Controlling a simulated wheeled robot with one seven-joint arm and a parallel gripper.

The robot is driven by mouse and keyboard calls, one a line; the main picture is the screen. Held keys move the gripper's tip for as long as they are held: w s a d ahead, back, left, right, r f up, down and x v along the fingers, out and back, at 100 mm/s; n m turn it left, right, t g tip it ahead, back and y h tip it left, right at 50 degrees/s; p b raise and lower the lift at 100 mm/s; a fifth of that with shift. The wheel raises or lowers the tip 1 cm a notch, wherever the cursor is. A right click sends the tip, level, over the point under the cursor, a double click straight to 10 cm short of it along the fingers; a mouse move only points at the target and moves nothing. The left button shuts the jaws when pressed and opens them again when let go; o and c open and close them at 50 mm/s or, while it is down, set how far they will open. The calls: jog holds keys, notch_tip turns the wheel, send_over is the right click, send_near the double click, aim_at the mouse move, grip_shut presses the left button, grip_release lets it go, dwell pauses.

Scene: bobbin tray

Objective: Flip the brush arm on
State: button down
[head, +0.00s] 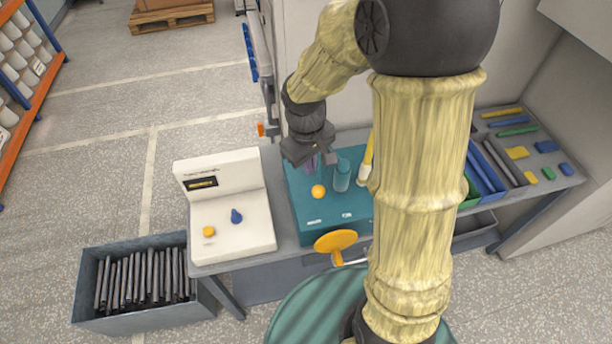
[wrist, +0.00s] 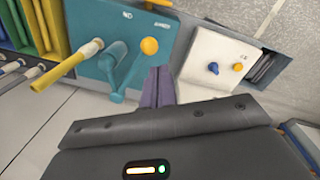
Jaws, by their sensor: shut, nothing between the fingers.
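The teal machine box (head: 297,204) stands on the bench, and its top also shows in the wrist view (wrist: 88,73). A yellow-handled arm with a cream base (head: 367,160) rises at its right; in the wrist view this arm (wrist: 68,66) slants out from the panel. A teal post or lever (head: 342,176) stands beside it and also shows in the wrist view (wrist: 117,52). I cannot tell for certain which is the brush arm. My gripper (head: 314,165) is shut and empty above the box; its purple fingers (wrist: 158,86) point toward the panel near an orange ball knob (wrist: 149,46).
A white control box (head: 230,204) with a blue knob and a yellow button stands left of the machine. An orange disc (head: 335,241) sticks out in front. Trays with coloured bars (head: 487,165) lie to the right. A bin of dark rods (head: 140,318) stands at lower left.

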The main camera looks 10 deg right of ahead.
jog(key=w+a+n+g+h+p, duration=0.1)
jog(key=w+a+n, duration=0.4)
jog(key=w, duration=0.2)
jog(key=shift+a+f+n+g+p, duration=0.3)
jog(key=shift+f, duration=0.15)
jog(key=shift+f, duration=0.1)
jog(key=s+d+f+p, duration=0.3)
jog(key=d+f+p, duration=0.2)
jog(key=f, duration=0.5)
jog(key=shift+s+d+f+p, duration=0.15)
jog(key=shift+f+p, duration=0.05)
jog(key=shift+p, duration=0.15)
